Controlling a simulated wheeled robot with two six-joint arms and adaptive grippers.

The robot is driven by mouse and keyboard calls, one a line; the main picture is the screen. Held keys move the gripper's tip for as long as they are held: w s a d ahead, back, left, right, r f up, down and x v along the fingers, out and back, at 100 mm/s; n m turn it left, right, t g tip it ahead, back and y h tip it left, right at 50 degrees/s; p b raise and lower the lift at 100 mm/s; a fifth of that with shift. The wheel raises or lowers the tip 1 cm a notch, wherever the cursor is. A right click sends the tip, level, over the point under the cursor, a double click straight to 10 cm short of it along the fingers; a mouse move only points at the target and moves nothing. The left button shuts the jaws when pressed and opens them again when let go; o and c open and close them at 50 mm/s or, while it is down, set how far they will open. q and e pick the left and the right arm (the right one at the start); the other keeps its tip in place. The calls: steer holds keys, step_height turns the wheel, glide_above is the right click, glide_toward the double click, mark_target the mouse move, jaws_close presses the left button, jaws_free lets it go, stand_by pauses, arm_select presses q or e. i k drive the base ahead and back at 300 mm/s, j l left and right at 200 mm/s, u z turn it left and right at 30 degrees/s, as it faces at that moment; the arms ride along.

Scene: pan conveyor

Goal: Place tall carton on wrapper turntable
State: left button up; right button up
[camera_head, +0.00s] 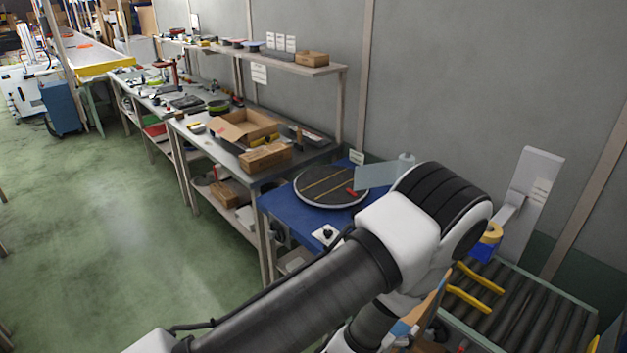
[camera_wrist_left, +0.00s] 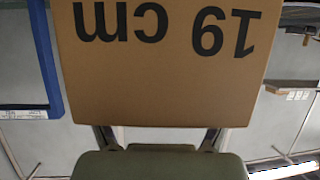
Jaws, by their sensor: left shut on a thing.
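A brown cardboard carton (camera_wrist_left: 165,85) marked "19 cm", upside down in the picture, fills the upper middle of the left wrist view. My left gripper (camera_wrist_left: 159,132) is shut on its near edge. In the head view my arm hides the gripper and most or all of the carton; a small brown patch below the wrist may be part of it. The wrapper turntable (camera_head: 318,199), a round dark disc with light strips and a pale rim, sits on a blue stand (camera_head: 277,203). No carton stands on it. My right gripper is not in view.
A workbench with an open box (camera_head: 244,127) and a wooden box (camera_head: 265,158) stands left of the turntable. A roller conveyor (camera_head: 530,315) with yellow rails is at lower right. Green floor is free on the left.

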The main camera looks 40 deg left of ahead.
mark_target(332, 183)
steer(key=j+u, duration=0.1)
steer(key=j, duration=0.45)
steer(key=i+j+u, duration=0.1)
steer(key=j, duration=0.4)
steer(key=j+u, duration=0.1)
steer(key=j, duration=0.45)
steer(key=i+j+u, duration=0.1)
steer(key=j, duration=0.4)
